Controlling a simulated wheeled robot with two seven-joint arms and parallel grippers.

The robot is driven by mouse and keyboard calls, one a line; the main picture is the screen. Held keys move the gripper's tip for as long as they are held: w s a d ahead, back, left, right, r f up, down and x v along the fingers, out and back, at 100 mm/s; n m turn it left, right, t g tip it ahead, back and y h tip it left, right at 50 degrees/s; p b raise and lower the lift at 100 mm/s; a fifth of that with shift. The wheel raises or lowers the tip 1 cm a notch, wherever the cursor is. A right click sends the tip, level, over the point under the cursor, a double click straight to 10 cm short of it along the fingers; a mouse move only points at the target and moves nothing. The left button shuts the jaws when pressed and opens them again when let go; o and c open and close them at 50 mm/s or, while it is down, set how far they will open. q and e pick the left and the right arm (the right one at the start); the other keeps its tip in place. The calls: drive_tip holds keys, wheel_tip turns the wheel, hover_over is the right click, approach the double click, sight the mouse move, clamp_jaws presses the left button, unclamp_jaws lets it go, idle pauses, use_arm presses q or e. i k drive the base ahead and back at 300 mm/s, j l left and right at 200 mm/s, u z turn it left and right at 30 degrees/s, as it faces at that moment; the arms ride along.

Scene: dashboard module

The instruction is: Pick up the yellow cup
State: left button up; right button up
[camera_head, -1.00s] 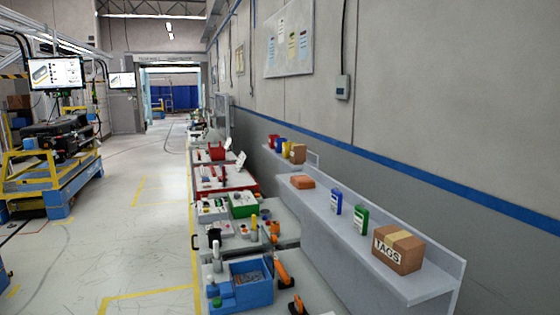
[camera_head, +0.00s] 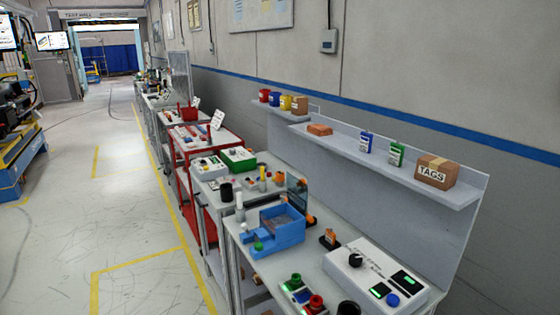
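The yellow cup (camera_head: 286,102) stands upright on the far end of the wall shelf. It is in a row with a red cup (camera_head: 264,95) and a blue cup (camera_head: 274,99) on its left and a small brown box (camera_head: 300,105) on its right. The cup is small in the picture and far from me. Neither of my grippers shows in the head view.
A grey shelf (camera_head: 450,190) holds an orange block (camera_head: 319,129), blue and green containers, and a TAGS box (camera_head: 436,172). Below, workbenches carry a blue bin (camera_head: 277,235) and a white control panel (camera_head: 372,275). The floor (camera_head: 120,220) left of the benches is clear.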

sight(285, 100)
drive_tip(key=i+j+z, duration=0.1)
drive_tip(key=j, duration=0.25)
drive_tip(key=i+j+z, duration=0.15)
drive_tip(key=j, duration=0.25)
drive_tip(key=i+j+z, duration=0.1)
drive_tip(key=i+j, duration=0.15)
drive_tip(key=j, duration=0.15)
drive_tip(key=i+j+z, duration=0.1)
drive_tip(key=j, duration=0.3)
drive_tip(key=i+j+z, duration=0.15)
drive_tip(key=j, duration=0.25)
drive_tip(key=i+j+z, duration=0.1)
drive_tip(key=j, duration=0.25)
drive_tip(key=i+j+z, duration=0.1)
drive_tip(key=i+j, duration=0.3)
drive_tip(key=j, duration=0.3)
drive_tip(key=i+j+z, duration=0.15)
drive_tip(key=j, duration=0.2)
drive_tip(key=i+j+z, duration=0.1)
drive_tip(key=j, duration=0.3)
drive_tip(key=i+j+z, duration=0.1)
drive_tip(key=j, duration=0.25)
drive_tip(key=i+j+z, duration=0.1)
drive_tip(key=j, duration=0.3)
drive_tip(key=i+j, duration=0.2)
drive_tip(key=j, duration=0.25)
drive_tip(key=l+z, duration=0.05)
